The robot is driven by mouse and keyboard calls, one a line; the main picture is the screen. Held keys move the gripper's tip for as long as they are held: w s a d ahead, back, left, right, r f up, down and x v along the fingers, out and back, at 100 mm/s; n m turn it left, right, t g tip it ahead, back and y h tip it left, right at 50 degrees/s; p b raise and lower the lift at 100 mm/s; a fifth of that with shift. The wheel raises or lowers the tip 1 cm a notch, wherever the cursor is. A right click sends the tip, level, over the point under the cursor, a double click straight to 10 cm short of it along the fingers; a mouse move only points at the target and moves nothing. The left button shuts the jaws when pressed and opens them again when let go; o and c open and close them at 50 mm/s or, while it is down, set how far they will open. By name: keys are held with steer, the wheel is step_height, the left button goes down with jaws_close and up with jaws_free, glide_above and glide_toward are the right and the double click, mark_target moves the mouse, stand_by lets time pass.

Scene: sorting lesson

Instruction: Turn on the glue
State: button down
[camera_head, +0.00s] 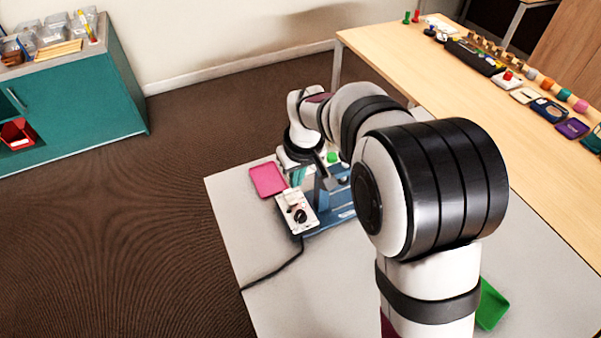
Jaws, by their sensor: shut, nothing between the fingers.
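A glue station with a blue base (318,228) stands on the near grey table, partly hidden by my arm. At its front left is a small white control box (297,212) with a black round knob on its face. A black cable runs from the box toward the table's left edge. My gripper (323,177) is just behind and above the box, small and partly hidden by my own arm. It is shut and empty. I cannot tell whether it touches the station. A bright green part (332,157) shows beside it. The knob's on or off setting is too small to tell.
A pink tray (268,179) lies left of the station, and a green tray (491,305) lies at the right, partly behind my arm. The grey table (240,215) is bare at front left. A wooden table (440,110) with several small items stands behind.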

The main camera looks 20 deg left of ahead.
steer(key=r, duration=0.1)
steer(key=s+d+r, duration=0.1)
steer(key=r, duration=0.2)
steer(key=shift+s+d+r, duration=0.15)
steer(key=shift+s+d, duration=0.2)
